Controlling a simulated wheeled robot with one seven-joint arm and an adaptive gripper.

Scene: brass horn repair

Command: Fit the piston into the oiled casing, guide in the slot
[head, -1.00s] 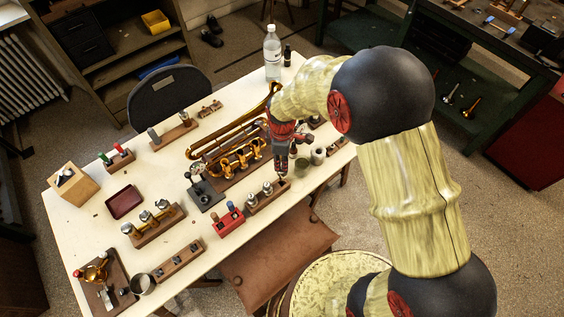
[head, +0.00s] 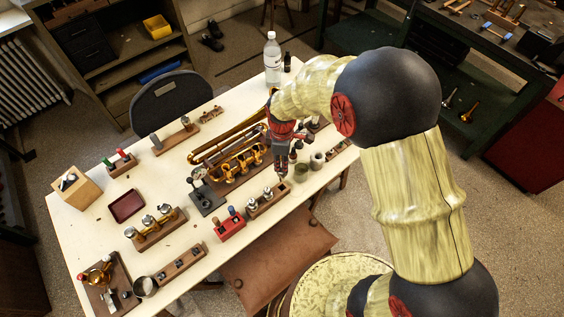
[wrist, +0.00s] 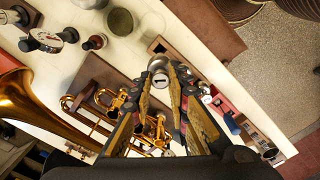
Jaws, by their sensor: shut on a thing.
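My gripper (head: 281,172) points down over the right end of a wooden block (head: 257,210) at the table's front edge. In the wrist view its fingers (wrist: 163,78) are closed on a silver piston (wrist: 158,65), seen from its round end. The fingers hide most of it, so I cannot see its guide. Two other silver pistons (head: 267,192) stand upright in the block. The brass horn (head: 228,150) lies left of and behind my gripper, with its gold valve casings (head: 244,162) in a row. I cannot tell the oiled casing or its slot.
A red holder (head: 229,228) and a black stand (head: 207,198) are left of the block. Small cups (head: 301,172) stand close to the right of my gripper. A clear bottle (head: 272,58) stands at the far edge. The table's middle left is partly clear.

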